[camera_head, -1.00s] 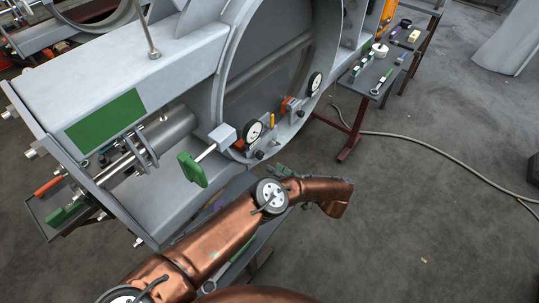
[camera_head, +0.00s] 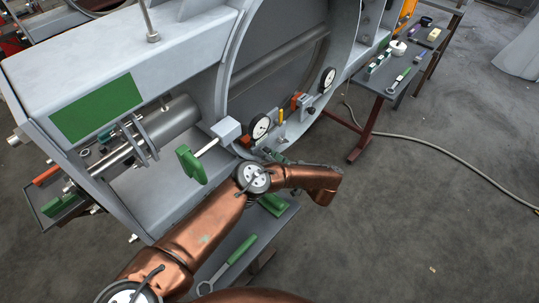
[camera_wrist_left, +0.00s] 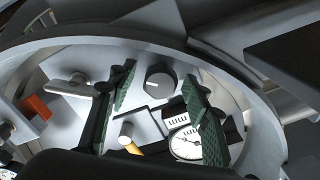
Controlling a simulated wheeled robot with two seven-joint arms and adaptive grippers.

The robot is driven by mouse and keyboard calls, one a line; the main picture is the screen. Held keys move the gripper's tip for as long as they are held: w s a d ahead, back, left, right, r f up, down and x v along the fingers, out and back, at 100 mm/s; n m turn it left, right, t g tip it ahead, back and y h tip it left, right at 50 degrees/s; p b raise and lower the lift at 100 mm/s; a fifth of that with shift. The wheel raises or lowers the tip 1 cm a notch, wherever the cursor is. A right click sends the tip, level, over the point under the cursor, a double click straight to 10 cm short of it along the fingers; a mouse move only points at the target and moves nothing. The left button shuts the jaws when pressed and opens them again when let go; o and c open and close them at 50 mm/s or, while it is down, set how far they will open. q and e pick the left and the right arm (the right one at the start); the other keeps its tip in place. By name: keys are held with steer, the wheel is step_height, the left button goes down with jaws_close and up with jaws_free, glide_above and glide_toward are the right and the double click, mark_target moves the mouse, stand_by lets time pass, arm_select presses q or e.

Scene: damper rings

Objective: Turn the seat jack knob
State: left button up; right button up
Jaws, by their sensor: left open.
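A dark round knob (camera_wrist_left: 161,79) with a pale pointer line, which looks like the seat jack knob, shows in the left wrist view on a grey plate inside the ring. My left gripper (camera_wrist_left: 158,98) is open, with its green-padded fingers on either side of the knob in that view. I see no contact, and the remaining distance is hard to judge. In the head view the left gripper (camera_head: 276,157) shows small at the ring's lower rim, partly hidden by my copper arm. My right gripper is not in view.
A white dial gauge (camera_wrist_left: 186,145) and a capped yellow peg (camera_wrist_left: 132,147) sit close to the fingers. A green handle (camera_head: 190,164) sticks out left of the arm. A green wrench (camera_head: 228,262) lies on a low table.

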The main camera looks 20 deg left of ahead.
arm_select(q)
steer(key=c, duration=1.2)
steer(key=shift+o, duration=0.2)
steer(key=shift+n, duration=0.3)
steer(key=shift+n, duration=3.1)
steer(key=o, duration=1.2)
steer(key=shift+c, duration=0.2)
